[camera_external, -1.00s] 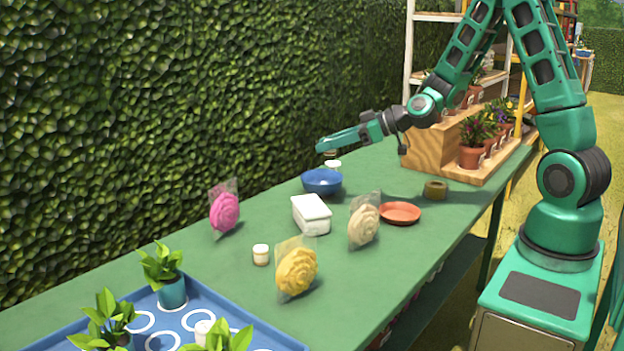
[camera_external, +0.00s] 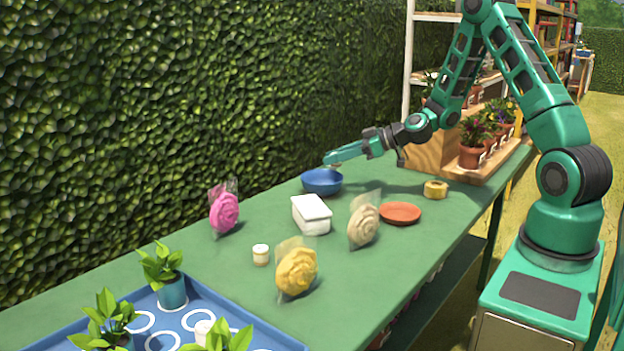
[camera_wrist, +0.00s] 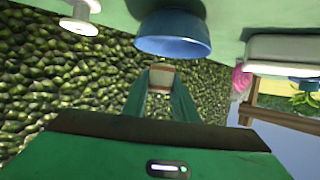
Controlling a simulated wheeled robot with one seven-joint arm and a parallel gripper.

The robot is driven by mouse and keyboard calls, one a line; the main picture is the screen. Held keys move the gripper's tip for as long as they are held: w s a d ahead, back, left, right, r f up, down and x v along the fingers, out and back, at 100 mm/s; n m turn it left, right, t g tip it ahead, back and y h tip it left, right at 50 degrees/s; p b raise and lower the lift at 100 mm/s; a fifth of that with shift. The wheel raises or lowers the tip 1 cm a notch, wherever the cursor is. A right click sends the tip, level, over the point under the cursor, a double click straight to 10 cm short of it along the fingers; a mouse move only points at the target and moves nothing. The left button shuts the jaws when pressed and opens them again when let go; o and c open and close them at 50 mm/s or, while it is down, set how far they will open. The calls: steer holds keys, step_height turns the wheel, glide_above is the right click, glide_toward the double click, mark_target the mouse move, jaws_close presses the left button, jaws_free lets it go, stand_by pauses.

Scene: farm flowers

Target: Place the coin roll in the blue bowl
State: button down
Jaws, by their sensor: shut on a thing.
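The blue bowl (camera_external: 322,184) stands on the green table, and it also shows at the top of the wrist view (camera_wrist: 172,47). My gripper (camera_external: 331,160) is just above the bowl's far rim in the external view. In the wrist view, its fingers are shut on a small light cylinder with reddish-brown bands (camera_wrist: 161,79), which I take to be the coin roll. The roll looks apart from the bowl. In the external view the roll is mostly hidden by the fingers.
A white spool-like item (camera_wrist: 80,18) is near the bowl in the wrist view. A white lidded box (camera_external: 312,215), wrapped flowers, a terracotta saucer (camera_external: 400,213) and a tape-like ring (camera_external: 435,189) stand nearby. A hedge runs along the table's far side.

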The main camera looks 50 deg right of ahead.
mark_target(335, 166)
steer(key=shift+f, duration=1.6)
steer(key=shift+f, duration=0.5)
steer(key=c, duration=1.4)
jaws_free()
